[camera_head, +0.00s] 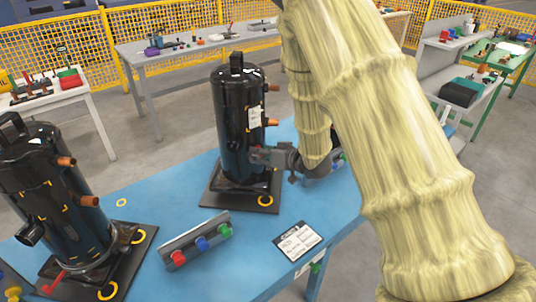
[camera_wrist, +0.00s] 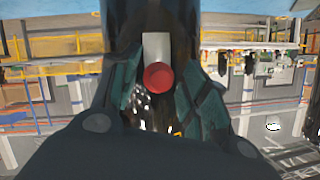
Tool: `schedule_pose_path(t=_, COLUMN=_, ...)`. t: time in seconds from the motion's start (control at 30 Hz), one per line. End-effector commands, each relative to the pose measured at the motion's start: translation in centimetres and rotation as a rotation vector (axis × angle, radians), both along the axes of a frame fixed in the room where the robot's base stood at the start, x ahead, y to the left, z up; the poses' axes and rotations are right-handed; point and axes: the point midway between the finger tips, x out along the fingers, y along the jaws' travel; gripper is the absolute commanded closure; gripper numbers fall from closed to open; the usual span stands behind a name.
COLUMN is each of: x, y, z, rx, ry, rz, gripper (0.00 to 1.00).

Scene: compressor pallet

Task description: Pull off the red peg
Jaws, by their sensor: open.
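The red peg (camera_wrist: 158,76) shows its round end in the wrist view, in front of a white label on a dark surface. My gripper (camera_wrist: 157,92) is open, with one finger on each side of the peg; I cannot tell whether they touch it. In the head view my gripper (camera_head: 265,156) is at the right side of the middle black compressor (camera_head: 235,110), below its copper stubs. The peg on this compressor is hidden there by the gripper.
Another black compressor (camera_head: 55,195) stands at the left of the blue table (camera_head: 180,195). A grey holder (camera_head: 192,236) with red, blue and green caps lies in front. A printed card (camera_head: 297,241) lies to its right. Yellow mesh fence (camera_head: 180,25) stands behind.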

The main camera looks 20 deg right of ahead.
Motion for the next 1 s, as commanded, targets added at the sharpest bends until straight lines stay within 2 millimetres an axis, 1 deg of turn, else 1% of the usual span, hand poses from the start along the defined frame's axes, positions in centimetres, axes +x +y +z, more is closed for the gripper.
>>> schedule_pose_path(t=0.3, x=0.19, y=0.16, z=-0.07, rx=0.000, ry=0.000, rz=0.001, gripper=0.55)
schedule_pose_path(t=0.37, x=0.18, y=0.16, z=-0.07, rx=0.000, ry=0.000, rz=0.001, gripper=0.66)
schedule_pose_path(t=0.4, x=0.18, y=0.16, z=-0.07, rx=0.000, ry=0.000, rz=0.001, gripper=0.73)
schedule_pose_path(t=0.5, x=0.18, y=0.15, z=-0.07, rx=0.000, ry=0.000, rz=0.001, gripper=0.91)
schedule_pose_path(t=0.63, x=0.18, y=0.13, z=-0.06, rx=0.000, ry=0.000, rz=0.001, gripper=0.91)
schedule_pose_path(t=0.67, x=0.18, y=0.13, z=-0.06, rx=0.000, ry=0.000, rz=0.001, gripper=0.74)
schedule_pose_path(t=0.8, x=0.18, y=0.11, z=-0.06, rx=0.000, ry=0.000, rz=0.000, gripper=0.99)
schedule_pose_path(t=1.0, x=0.18, y=0.09, z=-0.04, rx=0.000, ry=0.000, rz=0.000, gripper=1.00)
